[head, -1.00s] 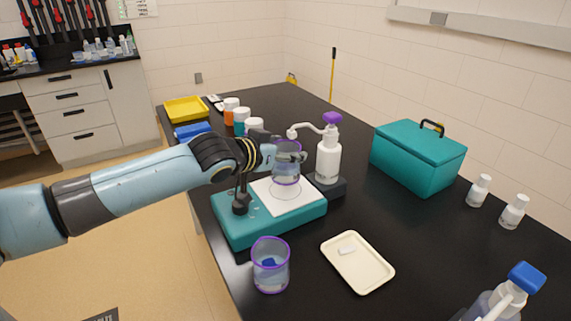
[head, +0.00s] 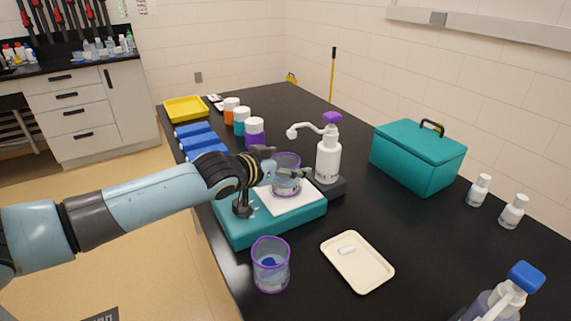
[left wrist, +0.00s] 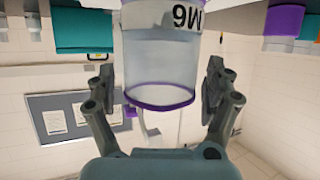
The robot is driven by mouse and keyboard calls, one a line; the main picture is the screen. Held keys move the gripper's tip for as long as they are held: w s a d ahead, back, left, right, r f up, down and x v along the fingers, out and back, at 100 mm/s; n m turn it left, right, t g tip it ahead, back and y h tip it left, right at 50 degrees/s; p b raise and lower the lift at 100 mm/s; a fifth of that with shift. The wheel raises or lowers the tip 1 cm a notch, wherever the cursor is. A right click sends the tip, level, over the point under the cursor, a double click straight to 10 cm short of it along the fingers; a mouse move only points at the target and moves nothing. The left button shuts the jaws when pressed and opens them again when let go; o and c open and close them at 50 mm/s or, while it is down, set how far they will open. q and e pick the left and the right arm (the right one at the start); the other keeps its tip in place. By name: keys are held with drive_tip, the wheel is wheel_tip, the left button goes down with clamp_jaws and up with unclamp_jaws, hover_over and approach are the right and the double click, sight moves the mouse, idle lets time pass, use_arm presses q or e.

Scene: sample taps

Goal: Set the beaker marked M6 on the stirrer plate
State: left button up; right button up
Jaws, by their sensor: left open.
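The clear beaker marked M6 (head: 286,188), with purple rims and some liquid, stands upright on the white top (head: 308,202) of the teal stirrer plate (head: 268,231). My left gripper (head: 281,165) is open, with its fingers on either side of the beaker. In the left wrist view, the M6 beaker (left wrist: 160,62) appears upside down, its label partly cut by the top edge. There the open left gripper (left wrist: 160,78) shows gaps between its fingers and the glass. My right gripper is not in view.
Another purple-rimmed beaker (head: 270,268) stands in front of the stirrer. A cream tray (head: 374,282) with a small white bar (head: 347,250) lies to the right. A white pump bottle (head: 328,160) stands close behind the plate. A teal box (head: 418,160) is farther right.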

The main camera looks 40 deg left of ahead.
use_arm(q)
drive_tip(key=shift+r, duration=0.15)
drive_tip(key=p+v, duration=0.1)
drive_tip(key=v, duration=1.1)
